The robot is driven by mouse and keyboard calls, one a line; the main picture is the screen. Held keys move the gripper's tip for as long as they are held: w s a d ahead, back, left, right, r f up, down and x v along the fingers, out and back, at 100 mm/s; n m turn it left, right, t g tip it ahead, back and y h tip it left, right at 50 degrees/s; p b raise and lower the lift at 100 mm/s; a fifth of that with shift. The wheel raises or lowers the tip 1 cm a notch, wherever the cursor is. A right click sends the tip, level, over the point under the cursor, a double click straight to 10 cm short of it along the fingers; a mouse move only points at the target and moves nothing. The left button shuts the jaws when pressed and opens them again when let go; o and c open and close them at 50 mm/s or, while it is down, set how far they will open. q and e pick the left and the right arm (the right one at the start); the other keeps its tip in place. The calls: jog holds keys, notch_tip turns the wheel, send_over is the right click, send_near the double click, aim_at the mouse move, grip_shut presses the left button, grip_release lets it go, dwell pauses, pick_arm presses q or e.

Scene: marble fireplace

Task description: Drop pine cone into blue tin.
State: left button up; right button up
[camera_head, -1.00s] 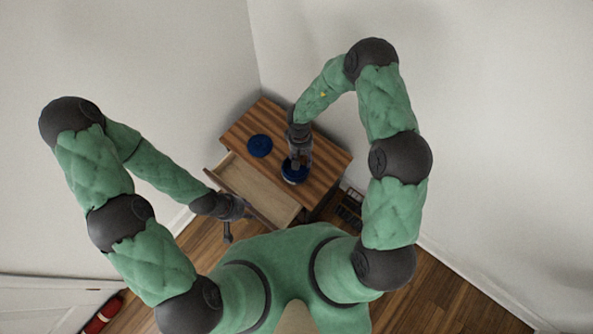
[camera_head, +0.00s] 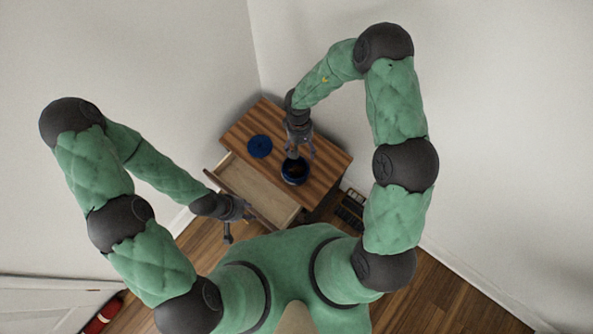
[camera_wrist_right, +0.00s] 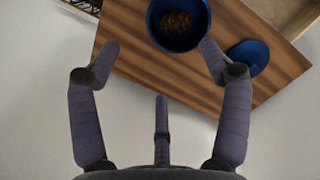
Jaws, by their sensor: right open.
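The blue tin (camera_head: 295,181) stands open on the wooden cabinet top, near its front edge. It shows at the top of the right wrist view (camera_wrist_right: 182,46). The brown pine cone (camera_wrist_right: 174,21) lies inside the tin, with the tin's wall around it. My right gripper (camera_head: 301,154) is open and empty, just behind and above the tin; in the right wrist view its fingers (camera_wrist_right: 158,55) are spread apart, with one fingertip overlapping the tin's edge in the picture. My left gripper (camera_head: 238,216) is near the front of the drawer, its fingers apart with nothing visible between them.
A round blue lid (camera_head: 260,146) lies on the cabinet top (camera_head: 325,157), left of the tin. The cabinet's drawer (camera_head: 250,188) is pulled out and looks empty. White walls meet behind the cabinet. A dark rack (camera_head: 350,208) stands on the floor to its right.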

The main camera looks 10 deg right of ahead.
jog(key=shift+w+r, duration=0.2)
jog(key=shift+r, duration=1.1)
jog(key=shift+w+r, duration=0.2)
jog(key=shift+r, duration=1.1)
jog(key=s+d+f+m+t+h, duration=0.2)
jog(key=s+d+f+t, duration=0.1)
jog(key=d+f, duration=0.4)
jog(key=s+a+f+m+y, duration=0.2)
jog(key=s+a+y, duration=0.4)
jog(key=s+a, duration=0.4)
jog(key=s, duration=0.4)
jog(key=shift+s+a+f+g, duration=0.25)
jog(key=shift+f+g, duration=0.1)
jog(key=shift+g, duration=0.05)
